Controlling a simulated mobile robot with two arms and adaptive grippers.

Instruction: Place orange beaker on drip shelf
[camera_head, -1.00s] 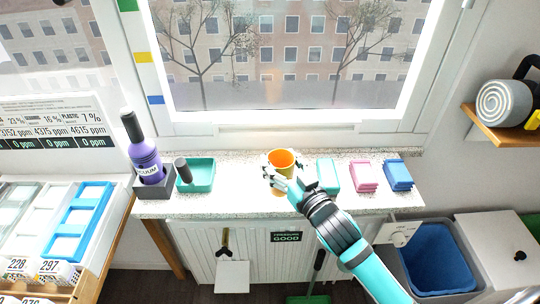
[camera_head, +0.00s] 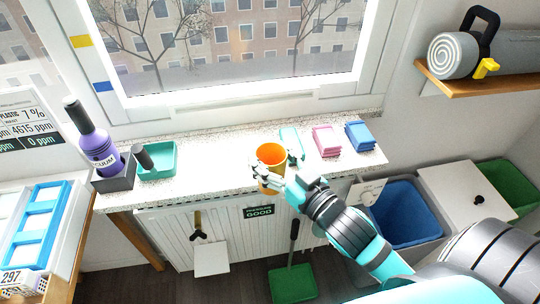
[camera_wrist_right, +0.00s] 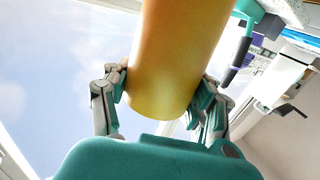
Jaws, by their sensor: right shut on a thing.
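The orange beaker (camera_head: 270,156) is upright in my right gripper (camera_head: 276,170), over the front part of the speckled counter in the head view. My right gripper is shut on its sides. In the right wrist view, the beaker (camera_wrist_right: 178,50) stands between the two fingers of the gripper (camera_wrist_right: 163,88). I cannot tell whether the beaker's base touches anything. A wooden wall shelf (camera_head: 480,92) is at the upper right of the head view; I cannot tell whether it is the drip shelf. My left gripper is out of view.
On the counter (camera_head: 220,190) are a purple vacuum bottle (camera_head: 97,148), a teal tray (camera_head: 158,160), and teal, pink (camera_head: 327,141) and blue (camera_head: 359,136) cloth stacks. A grey roll (camera_head: 455,55) lies on the wall shelf. Below right are a blue bin (camera_head: 400,215) and a green bin (camera_head: 505,185).

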